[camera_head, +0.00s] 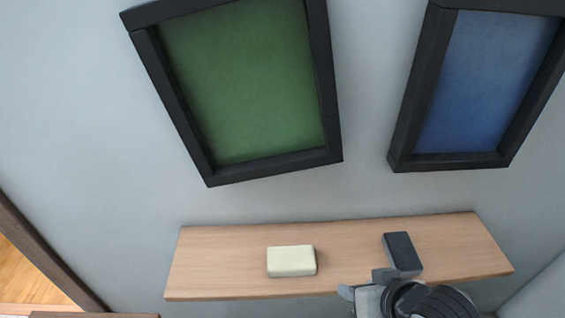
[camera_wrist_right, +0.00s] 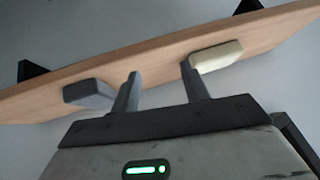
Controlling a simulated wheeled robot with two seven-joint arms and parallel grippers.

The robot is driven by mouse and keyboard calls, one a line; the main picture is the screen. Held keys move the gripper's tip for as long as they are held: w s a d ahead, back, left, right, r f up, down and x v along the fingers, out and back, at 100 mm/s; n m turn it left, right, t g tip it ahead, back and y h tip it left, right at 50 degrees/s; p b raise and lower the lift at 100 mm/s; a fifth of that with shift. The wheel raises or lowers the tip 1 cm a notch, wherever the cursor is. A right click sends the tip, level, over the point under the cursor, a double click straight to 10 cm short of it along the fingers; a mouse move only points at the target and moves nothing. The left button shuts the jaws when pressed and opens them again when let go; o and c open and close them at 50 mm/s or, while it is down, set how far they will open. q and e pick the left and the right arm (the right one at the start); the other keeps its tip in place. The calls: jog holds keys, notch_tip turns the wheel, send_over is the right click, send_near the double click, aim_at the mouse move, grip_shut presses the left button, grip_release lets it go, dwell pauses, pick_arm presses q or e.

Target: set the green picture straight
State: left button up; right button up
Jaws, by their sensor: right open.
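The green picture (camera_head: 248,80) hangs on the wall in a black frame, its top cut off by the head view. It is tilted: its lower right corner sits higher than its lower left corner. My right gripper (camera_head: 364,284) is at the bottom of the head view, by the front of the shelf, below and to the right of the picture and well apart from it. In the right wrist view the two fingers (camera_wrist_right: 159,72) are spread with nothing between them. My left gripper is not in view.
A blue picture (camera_head: 487,80) in a black frame hangs to the right, its lower edge about level. Below both is a wooden shelf (camera_head: 220,262) holding a cream block (camera_head: 291,261) and a dark grey block (camera_head: 402,253). The wall between pictures and shelf is clear.

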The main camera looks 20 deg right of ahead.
jog(key=w+d+r+m+t+y, duration=0.2)
jog(key=w+r+m+t, duration=0.25)
jog(key=r, duration=0.35)
jog(key=m+t+y, duration=0.2)
jog(key=m+y, duration=0.2)
jog(key=y, duration=0.1)
send_near(279, 170)
jog(key=shift+b+x, duration=2.05)
jog(key=shift+b, duration=2.25)
jog(key=p+x, duration=0.1)
jog(key=x, duration=0.3)
jog(key=shift+w, duration=0.25)
jog(key=shift+w+a+f, duration=0.1)
jog(key=shift+w+a, duration=0.15)
jog(key=shift+w, duration=0.1)
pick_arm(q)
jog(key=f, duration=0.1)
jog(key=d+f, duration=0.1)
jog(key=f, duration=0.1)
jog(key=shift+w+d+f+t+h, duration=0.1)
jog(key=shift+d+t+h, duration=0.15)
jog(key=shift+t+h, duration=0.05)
pick_arm(e)
grip_shut()
